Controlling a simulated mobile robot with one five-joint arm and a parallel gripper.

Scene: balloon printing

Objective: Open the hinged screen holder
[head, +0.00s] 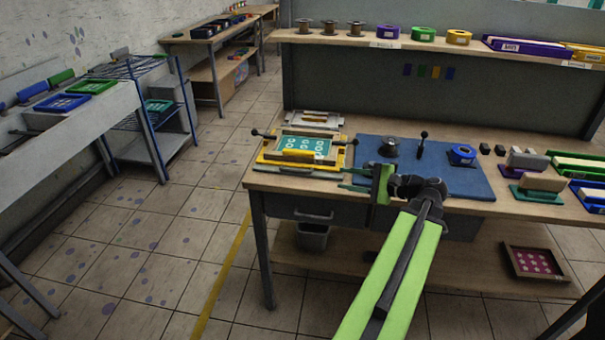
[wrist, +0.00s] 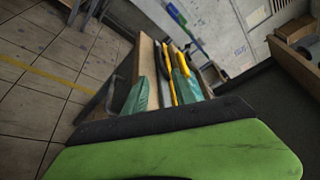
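The hinged screen holder (head: 265,157) is a yellow frame at the left end of the workbench, with black ball knobs at its sides. It lies about flat and carries a teal screen (head: 322,146) with pale round prints. A yellow bar lies across the front of the screen. My gripper (head: 346,178) is at the holder's front right corner, with teal fingers pointing left. In the wrist view, the fingers (wrist: 162,72) stand apart, with yellow and black parts showing in the gap and beyond. I cannot tell whether they touch the holder.
A blue mat (head: 450,178) right of the holder bears a dark spool (head: 390,147), a black-knobbed lever (head: 422,144) and a blue tape roll (head: 462,154). Blocks and trays crowd the bench's right. A shelf (head: 370,40) stands behind.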

